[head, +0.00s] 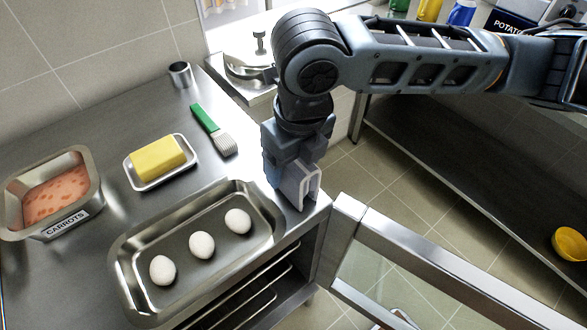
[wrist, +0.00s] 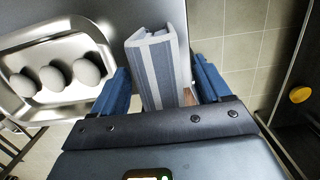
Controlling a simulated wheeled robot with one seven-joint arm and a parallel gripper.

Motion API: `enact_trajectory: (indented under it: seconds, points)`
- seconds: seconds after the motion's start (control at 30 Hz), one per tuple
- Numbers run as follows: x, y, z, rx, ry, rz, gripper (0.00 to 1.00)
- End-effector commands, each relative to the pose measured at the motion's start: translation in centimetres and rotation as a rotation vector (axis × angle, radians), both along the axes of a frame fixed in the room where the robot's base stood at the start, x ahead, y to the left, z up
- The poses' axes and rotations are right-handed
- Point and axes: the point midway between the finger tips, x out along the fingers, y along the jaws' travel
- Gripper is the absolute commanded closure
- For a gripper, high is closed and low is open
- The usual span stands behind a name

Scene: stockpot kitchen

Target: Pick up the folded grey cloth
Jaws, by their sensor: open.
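The folded grey cloth (wrist: 153,68) has pale stripes and stands between the two blue fingers of my gripper (wrist: 162,82) in the wrist view. Gaps show beside it, more clearly on the right. In the head view the cloth (head: 306,186) is a pale folded shape at the counter's right front corner, partly covered by my gripper (head: 288,178). My gripper is open and points down around the cloth. Its fingertips and the cloth's lower part are partly hidden, so I cannot tell whether either finger touches it.
A steel tray (head: 127,262) with three eggs lies left of the cloth. A butter dish (head: 143,185), a green-handled brush (head: 212,130) and a carrots pan (head: 60,231) are farther left. A metal-framed open door (head: 440,277) is at lower right. A yellow bowl (head: 570,245) sits far right.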

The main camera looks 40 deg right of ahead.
Motion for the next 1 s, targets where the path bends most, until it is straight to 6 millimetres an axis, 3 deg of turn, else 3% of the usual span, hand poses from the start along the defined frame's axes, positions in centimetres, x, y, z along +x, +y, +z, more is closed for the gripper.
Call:
enact_trajectory:
  seconds: [0.3,0.9,1.0]
  points:
    - [-0.01,0.0,-0.04,0.0,0.0,0.0,0.24]
    - [-0.01,-0.01,-0.04,0.0,0.0,0.0,0.82]
    - [0.0,-0.01,-0.03,0.0,0.0,0.0,0.85]
